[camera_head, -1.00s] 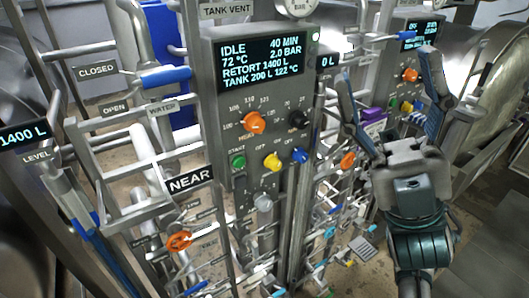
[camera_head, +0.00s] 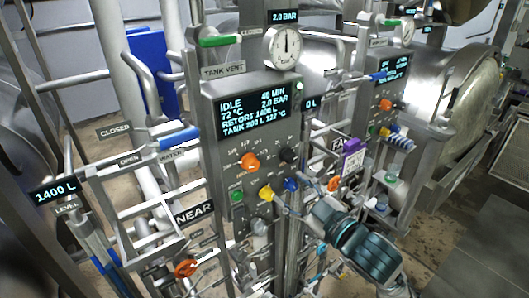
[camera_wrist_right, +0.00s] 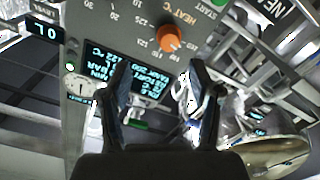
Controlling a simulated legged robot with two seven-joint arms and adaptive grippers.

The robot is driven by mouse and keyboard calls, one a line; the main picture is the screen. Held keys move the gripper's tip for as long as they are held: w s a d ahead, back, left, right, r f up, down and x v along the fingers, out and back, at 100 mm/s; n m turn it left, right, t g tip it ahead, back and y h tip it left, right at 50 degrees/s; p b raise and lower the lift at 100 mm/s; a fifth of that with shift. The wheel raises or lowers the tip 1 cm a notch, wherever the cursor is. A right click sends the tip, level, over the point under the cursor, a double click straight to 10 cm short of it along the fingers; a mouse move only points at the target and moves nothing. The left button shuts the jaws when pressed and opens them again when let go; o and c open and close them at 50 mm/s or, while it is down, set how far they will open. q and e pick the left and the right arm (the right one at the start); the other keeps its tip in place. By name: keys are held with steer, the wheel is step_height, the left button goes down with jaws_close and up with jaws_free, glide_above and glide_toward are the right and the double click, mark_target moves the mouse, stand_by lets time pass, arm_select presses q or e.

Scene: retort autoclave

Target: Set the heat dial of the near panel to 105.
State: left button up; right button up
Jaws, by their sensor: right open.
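The near panel (camera_head: 212,150) stands mid-picture in the head view, with a lit display (camera_head: 250,115). Its orange heat dial (camera_head: 250,163) sits below the display inside a ring of numbers; I cannot read its exact setting. My right gripper (camera_head: 288,203) reaches in from the lower right, below and right of the dial; its fingers are hard to make out there. In the right wrist view, the gripper (camera_wrist_right: 160,68) is open and empty, its two fingers apart. The dial (camera_wrist_right: 169,37) appears beyond the fingertips, untouched. My left gripper is not in view.
Below the dial are a green button (camera_head: 237,197), a yellow knob (camera_head: 266,193) and a blue knob (camera_head: 291,184); a black knob (camera_head: 287,154) is to its right. Pipes and railings crowd the left. A second panel (camera_head: 385,100) stands farther right.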

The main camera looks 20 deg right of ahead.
mark_target(254, 169)
steer(key=w+a, duration=0.2)
steer(key=w, duration=0.1)
steer(key=w+a, duration=0.2)
steer(key=w+a+p, duration=0.1)
steer(key=w+a, duration=0.2)
steer(key=shift+w+a+r, duration=0.1)
steer(key=shift+w+r, duration=0.1)
steer(key=shift+w, duration=0.1)
steer(key=w+d, duration=0.2)
steer(key=shift+w+d+f+p, duration=0.25)
steer(key=shift+w+d+p, duration=0.05)
steer(key=shift+w+a, duration=0.1)
steer(key=shift+w, duration=0.1)
steer(key=shift+s+a+r, duration=0.1)
steer(key=shift+s+a, duration=0.05)
steer(key=shift+a, duration=0.4)
steer(key=shift+s+a+r, duration=0.1)
steer(key=shift+s+a, duration=0.05)
steer(key=shift+a, duration=0.4)
steer(key=c, duration=0.9)
steer(key=shift+c, duration=1.1)
steer(key=shift+w+d+f, duration=0.1)
steer(key=shift+d+f, duration=0.15)
steer(key=shift+d, duration=0.2)
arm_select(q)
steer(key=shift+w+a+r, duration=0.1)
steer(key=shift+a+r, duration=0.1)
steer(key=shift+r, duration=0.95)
arm_select(e)
steer(key=shift+a, duration=0.1)
